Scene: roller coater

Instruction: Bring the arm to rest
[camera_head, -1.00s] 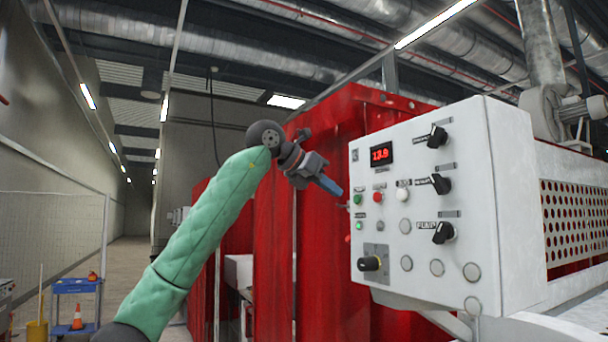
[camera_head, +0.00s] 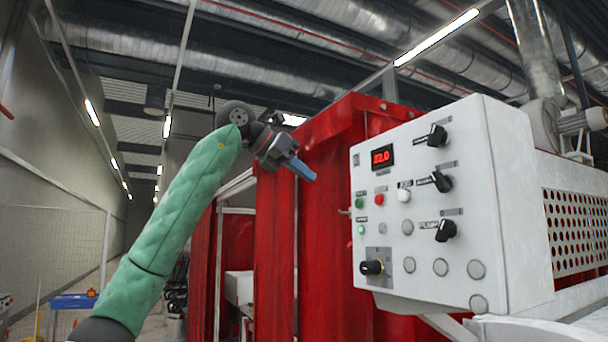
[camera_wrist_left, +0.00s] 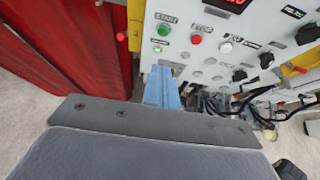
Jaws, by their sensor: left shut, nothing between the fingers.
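My left arm, in a green quilted sleeve, rises from the lower left in the head view. Its left gripper (camera_head: 302,170) has blue fingers, shut and empty, in front of the red curtain and left of the control panel (camera_head: 400,255). The fingers are apart from the panel. In the left wrist view, the blue fingers (camera_wrist_left: 162,88) point toward the panel (camera_wrist_left: 215,60), below its START button (camera_wrist_left: 164,29) and red STOP button (camera_wrist_left: 196,40). The panel's red display (camera_head: 382,155) appears to read 22.0. My right gripper is not in view.
Red curtains (camera_head: 330,240) hang behind the panel. A perforated guard (camera_head: 575,225) and a motor (camera_head: 580,120) are on the machine at right. A blue cart (camera_head: 75,301) stands far left. Cables (camera_wrist_left: 240,100) hang below the panel.

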